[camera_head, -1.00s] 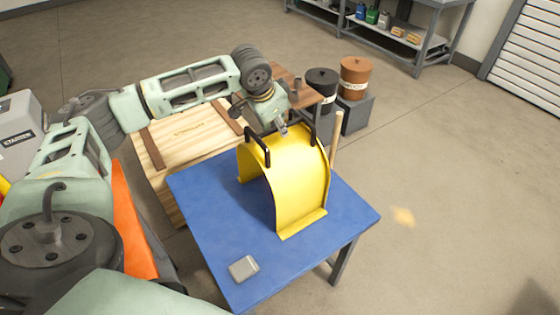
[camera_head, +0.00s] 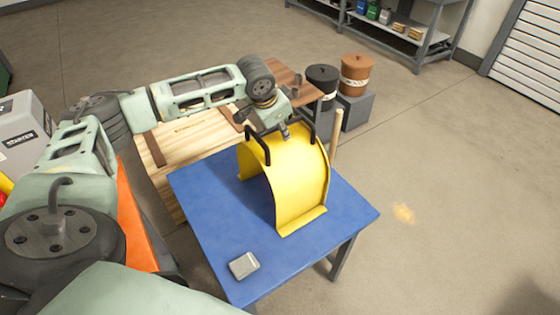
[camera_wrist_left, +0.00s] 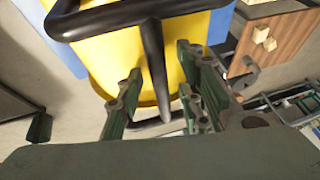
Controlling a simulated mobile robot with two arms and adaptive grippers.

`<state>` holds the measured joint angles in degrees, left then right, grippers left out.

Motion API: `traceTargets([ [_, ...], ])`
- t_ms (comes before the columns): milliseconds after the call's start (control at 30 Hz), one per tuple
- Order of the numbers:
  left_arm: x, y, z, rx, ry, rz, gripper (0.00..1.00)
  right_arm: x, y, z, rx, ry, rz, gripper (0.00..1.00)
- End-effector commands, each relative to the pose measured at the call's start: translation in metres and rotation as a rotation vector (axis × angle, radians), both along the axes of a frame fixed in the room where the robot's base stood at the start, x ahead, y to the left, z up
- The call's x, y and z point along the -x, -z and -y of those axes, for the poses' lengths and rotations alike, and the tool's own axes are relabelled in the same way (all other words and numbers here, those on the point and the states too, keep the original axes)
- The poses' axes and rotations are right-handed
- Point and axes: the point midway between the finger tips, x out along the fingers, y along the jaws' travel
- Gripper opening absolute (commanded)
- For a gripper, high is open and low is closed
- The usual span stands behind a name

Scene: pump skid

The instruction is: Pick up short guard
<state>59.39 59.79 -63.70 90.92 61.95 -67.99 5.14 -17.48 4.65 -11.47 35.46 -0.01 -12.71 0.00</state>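The short guard is a yellow arched sheet (camera_head: 298,190) with two black handles on top, standing on a blue table (camera_head: 215,225). My left gripper (camera_head: 285,133) is above the top of the guard, near its handles. In the left wrist view the yellow guard (camera_wrist_left: 108,60) fills the upper middle, and a black handle (camera_wrist_left: 153,60) runs between the open fingers of my left gripper (camera_wrist_left: 165,92). Clear gaps show on both sides of the handle bar, so it is not gripped. My right gripper is not in view.
A small grey box (camera_head: 244,265) lies near the table's front edge. A wooden crate (camera_head: 180,150) stands behind left, and a wooden stick (camera_head: 335,135) rises behind the guard. Black (camera_head: 322,85) and brown (camera_head: 356,75) pots stand beyond. The floor to the right is open.

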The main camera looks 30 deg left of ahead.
Motion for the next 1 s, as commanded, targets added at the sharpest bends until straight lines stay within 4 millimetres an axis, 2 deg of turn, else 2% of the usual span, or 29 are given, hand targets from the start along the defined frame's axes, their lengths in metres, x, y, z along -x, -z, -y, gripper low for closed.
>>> traceTargets([
  [433,0.0000,0.0019,0.0001,0.000,0.000,0.000,0.34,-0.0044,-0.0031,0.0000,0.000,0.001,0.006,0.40],
  [833,0.0002,0.0020,0.0004,0.000,0.001,0.000,0.00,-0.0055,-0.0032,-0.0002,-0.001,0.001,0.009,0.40],
  [1000,0.0002,0.0021,0.0006,0.000,0.001,0.000,0.00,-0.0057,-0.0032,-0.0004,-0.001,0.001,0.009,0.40],
])
